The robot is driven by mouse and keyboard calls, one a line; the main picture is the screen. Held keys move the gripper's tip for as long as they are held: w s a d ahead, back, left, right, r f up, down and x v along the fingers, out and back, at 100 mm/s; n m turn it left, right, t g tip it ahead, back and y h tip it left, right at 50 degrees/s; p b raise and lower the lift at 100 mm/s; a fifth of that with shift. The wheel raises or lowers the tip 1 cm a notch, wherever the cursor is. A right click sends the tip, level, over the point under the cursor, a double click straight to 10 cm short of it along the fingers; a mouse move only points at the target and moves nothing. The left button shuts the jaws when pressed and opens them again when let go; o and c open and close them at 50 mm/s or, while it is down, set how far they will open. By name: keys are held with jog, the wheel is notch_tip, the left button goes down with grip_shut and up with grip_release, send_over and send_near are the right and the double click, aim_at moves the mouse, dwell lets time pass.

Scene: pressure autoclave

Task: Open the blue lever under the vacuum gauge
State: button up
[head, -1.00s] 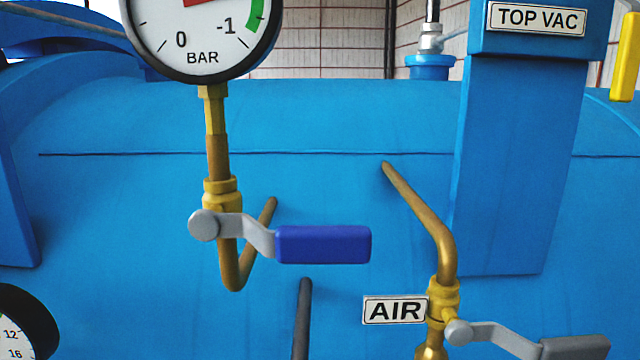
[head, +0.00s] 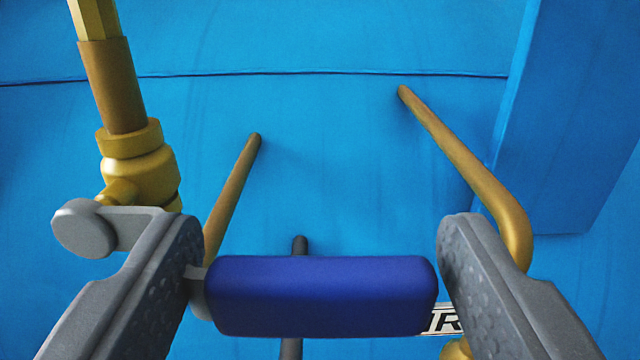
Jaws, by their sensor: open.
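The blue lever handle (head: 320,296) lies horizontal in the lower middle of the head view. Its grey arm runs left to a grey pivot (head: 82,229) on the brass valve (head: 140,170). My gripper (head: 320,245) is open, with one grey finger on each side of the handle. The left finger hides part of the lever's grey arm. The right finger is close to the handle's free end, and I cannot tell whether it touches. The vacuum gauge is out of view above.
A brass pipe (head: 465,170) bends down at the right, close behind my right finger. A thinner brass pipe (head: 232,195) slants behind the lever. A white label (head: 443,320) is partly hidden at lower right. The blue tank wall (head: 330,120) fills the background.

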jog(key=shift+w, duration=0.65)
jog(key=c, duration=1.1)
jog(key=shift+a, duration=0.1)
